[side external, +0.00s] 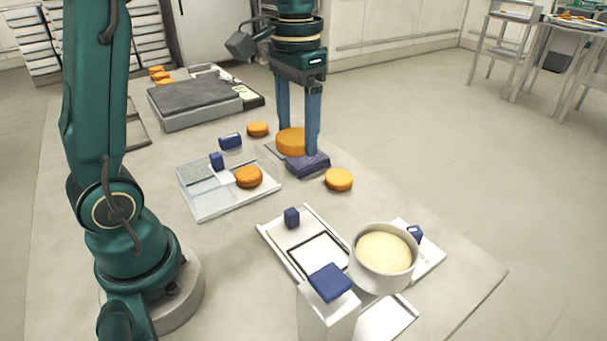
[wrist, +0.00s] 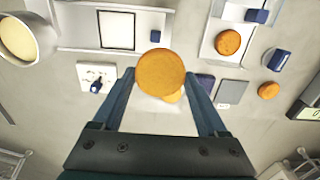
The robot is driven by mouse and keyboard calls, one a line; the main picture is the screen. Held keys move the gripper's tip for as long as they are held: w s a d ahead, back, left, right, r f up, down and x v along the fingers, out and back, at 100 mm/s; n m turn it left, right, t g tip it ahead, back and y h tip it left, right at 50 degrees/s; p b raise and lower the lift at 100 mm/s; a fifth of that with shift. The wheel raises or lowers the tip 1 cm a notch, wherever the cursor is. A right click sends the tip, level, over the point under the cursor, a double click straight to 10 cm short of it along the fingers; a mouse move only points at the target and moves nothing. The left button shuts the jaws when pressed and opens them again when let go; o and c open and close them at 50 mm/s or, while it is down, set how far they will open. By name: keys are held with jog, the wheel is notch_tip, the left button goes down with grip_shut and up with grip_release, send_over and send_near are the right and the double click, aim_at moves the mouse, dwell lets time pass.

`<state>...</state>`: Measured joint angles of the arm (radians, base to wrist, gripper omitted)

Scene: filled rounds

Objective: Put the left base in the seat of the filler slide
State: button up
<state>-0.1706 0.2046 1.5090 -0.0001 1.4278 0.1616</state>
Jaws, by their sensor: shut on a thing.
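My gripper (side external: 300,150) points down and is shut on an orange round base (side external: 289,141). In the wrist view the base (wrist: 160,73) sits between the fingertips, and it looks to be above the table. The filler slide (side external: 269,235) is the long white plate with a blue knob (side external: 291,217) and a dark-outlined square seat (side external: 318,251). The seat looks empty. The slide is toward the front from my gripper; in the wrist view its seat (wrist: 117,30) is at the upper left. Another orange round (side external: 339,180) lies on the table, partly hidden behind the held base in the wrist view.
A cream-filled pot (side external: 384,252) and a white block with a blue top (side external: 330,283) stand beside the slide. A pale tray (side external: 208,207) carries an orange round (side external: 248,177). A dark blue pad (side external: 307,166) is beside the fingers. Another round (side external: 258,129) lies behind.

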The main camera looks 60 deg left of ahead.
jog(key=w+a+f+n, duration=0.1)
jog(key=w+a+f, duration=0.4)
jog(key=f, duration=0.1)
jog(key=shift+w+a+n, duration=0.2)
jog(key=shift+a+n, duration=0.15)
jog(key=shift+n, duration=0.05)
send_over(355, 216)
notch_tip(355, 216, down, 7)
jog(key=shift+f, duration=0.1)
jog(key=shift+w+f, duration=0.1)
jog(key=shift+f, duration=1.6)
jog(key=shift+f, duration=0.25)
jog(key=o, duration=0.8)
